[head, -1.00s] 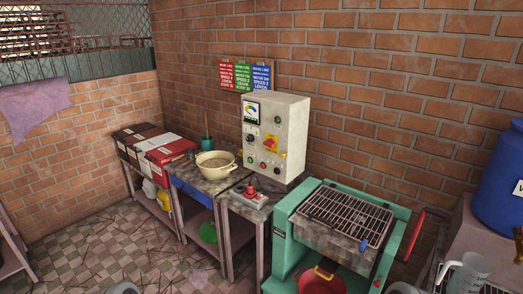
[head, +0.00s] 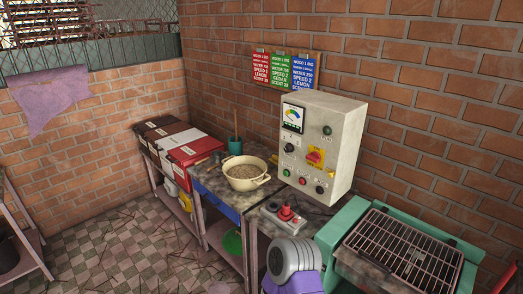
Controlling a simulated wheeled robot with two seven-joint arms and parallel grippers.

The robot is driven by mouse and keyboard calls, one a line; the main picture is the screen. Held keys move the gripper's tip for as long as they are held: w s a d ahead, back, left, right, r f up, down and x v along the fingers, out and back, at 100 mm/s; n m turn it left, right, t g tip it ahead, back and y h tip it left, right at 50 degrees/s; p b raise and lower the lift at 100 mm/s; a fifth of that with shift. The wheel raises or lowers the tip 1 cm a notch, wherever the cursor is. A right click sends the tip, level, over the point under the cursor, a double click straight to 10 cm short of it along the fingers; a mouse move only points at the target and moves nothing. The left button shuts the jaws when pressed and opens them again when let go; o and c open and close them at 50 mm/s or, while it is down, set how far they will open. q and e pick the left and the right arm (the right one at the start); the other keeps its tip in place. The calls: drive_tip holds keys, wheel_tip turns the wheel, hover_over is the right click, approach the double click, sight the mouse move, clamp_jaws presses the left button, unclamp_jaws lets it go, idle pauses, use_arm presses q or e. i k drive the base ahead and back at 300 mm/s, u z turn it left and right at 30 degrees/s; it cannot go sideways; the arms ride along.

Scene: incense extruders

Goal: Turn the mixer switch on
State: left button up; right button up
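A beige control box (head: 340,150) stands against the brick wall. Its front has a meter, several knobs and coloured buttons, and a red rotary switch (head: 315,157) on a yellow plate. A small grey box with a red knob (head: 286,213) sits on the table in front of it. No label shows which of these is the mixer switch, and I cannot tell their on or off state. The green machine (head: 340,228) with a grill top (head: 405,250) stands to the right. Neither of my grippers is in view.
A cream bowl of brown material (head: 247,172) stands on the table left of the control box. Red, white and dark boxes (head: 178,142) line the left end. A grey and purple rounded part, possibly my arm, covers the table's near edge. The tiled floor at left is mostly open.

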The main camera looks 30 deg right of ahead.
sight(315, 157)
drive_tip(key=z, duration=0.25)
drive_tip(key=i, duration=1.1)
drive_tip(key=z, duration=0.65)
